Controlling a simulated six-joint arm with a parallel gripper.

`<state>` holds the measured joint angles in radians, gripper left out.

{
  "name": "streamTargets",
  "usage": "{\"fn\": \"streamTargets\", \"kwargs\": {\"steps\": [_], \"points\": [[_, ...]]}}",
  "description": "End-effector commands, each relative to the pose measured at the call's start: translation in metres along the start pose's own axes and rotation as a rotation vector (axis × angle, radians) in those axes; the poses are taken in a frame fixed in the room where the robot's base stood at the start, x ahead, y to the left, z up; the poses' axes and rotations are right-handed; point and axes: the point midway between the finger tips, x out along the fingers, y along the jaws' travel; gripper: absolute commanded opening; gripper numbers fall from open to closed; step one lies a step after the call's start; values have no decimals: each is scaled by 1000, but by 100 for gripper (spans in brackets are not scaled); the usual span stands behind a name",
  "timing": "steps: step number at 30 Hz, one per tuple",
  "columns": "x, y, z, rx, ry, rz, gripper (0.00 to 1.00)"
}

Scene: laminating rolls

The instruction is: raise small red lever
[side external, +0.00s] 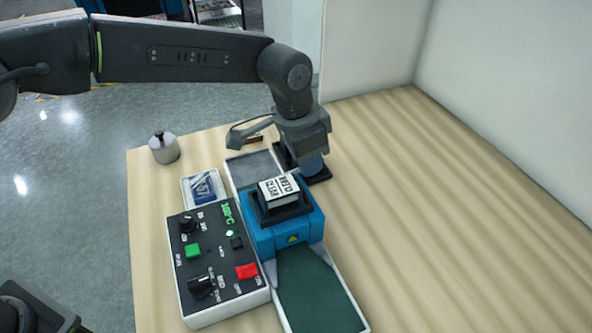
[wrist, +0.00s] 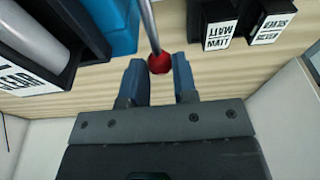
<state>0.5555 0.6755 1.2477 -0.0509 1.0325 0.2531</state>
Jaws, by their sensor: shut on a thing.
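The small red lever shows in the wrist view as a metal rod with a round red knob (wrist: 159,64) at its end. The knob sits between the two fingertips of my gripper (wrist: 159,78), which are shut on it. In the side external view my gripper (side external: 312,168) is low at the far right of the blue laminating machine (side external: 290,238). The lever is hidden there behind my wrist and the machine. The blue body also shows at the top of the wrist view (wrist: 118,25).
A control box (side external: 220,285) with knobs, a green button and a red button (side external: 247,271) stands left of the machine. A metal weight (side external: 164,149) and a tray with a blue item (side external: 203,188) lie behind it. Dark labelled boxes (wrist: 213,22) are near my fingers. The table's right side is clear.

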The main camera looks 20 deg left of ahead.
Motion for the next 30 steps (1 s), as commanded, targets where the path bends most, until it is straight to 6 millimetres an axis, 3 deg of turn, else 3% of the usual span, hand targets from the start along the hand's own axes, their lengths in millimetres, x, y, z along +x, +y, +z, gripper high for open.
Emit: {"fn": "streamTargets", "kwargs": {"steps": [14, 17, 30], "points": [[-21, -1, -7, -2, 14, -3, 14], [-24, -1, -8, -2, 14, -3, 0], [-27, 0, -7, -1, 9, -1, 0]]}}
